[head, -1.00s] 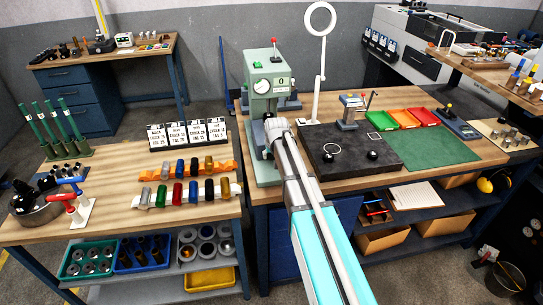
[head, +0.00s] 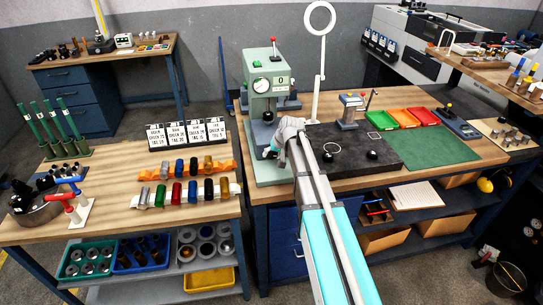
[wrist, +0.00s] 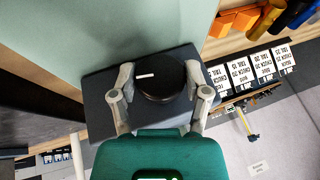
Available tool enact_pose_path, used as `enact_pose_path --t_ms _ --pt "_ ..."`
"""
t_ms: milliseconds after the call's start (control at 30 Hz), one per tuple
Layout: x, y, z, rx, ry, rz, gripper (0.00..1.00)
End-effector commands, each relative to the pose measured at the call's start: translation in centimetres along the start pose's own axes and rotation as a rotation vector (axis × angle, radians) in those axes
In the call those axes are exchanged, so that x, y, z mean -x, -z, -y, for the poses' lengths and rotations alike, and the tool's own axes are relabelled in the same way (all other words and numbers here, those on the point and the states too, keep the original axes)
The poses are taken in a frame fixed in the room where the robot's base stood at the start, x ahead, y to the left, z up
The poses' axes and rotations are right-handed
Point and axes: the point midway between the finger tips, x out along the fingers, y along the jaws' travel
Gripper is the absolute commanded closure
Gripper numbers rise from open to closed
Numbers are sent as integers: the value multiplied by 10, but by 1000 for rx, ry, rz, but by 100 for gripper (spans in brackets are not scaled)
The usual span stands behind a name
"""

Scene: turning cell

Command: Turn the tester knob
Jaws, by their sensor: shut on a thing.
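The green tester (head: 262,75) stands at the left end of the middle bench, with a round dial and a display reading 0. My gripper (head: 268,153) is low at the tester's front and hides the knob in the head view. In the wrist view, the black round knob (wrist: 162,88) with a white mark line sits on a dark block (wrist: 100,98). The white line lies nearly level in that view. My gripper (wrist: 163,92) has one finger on each side of the knob and is shut on it.
A dark plate (head: 340,147) with a ring lies right of the tester, under and beside my arm. A white ring stand (head: 318,60) rises behind. The left bench holds coloured rollers (head: 190,193) and white label cards (head: 188,133).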

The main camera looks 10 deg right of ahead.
Motion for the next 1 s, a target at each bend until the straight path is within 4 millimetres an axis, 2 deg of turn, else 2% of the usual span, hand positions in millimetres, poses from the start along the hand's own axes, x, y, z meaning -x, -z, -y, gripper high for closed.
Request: enact_pose_path --t_ms 200,233,400,1000 --pt "0 -1 0 1 -1 2 86" --pt "0 -1 0 1 -2 2 35" --pt "0 0 0 1 -2 1 4" --pt "1 -3 0 2 -4 4 4"
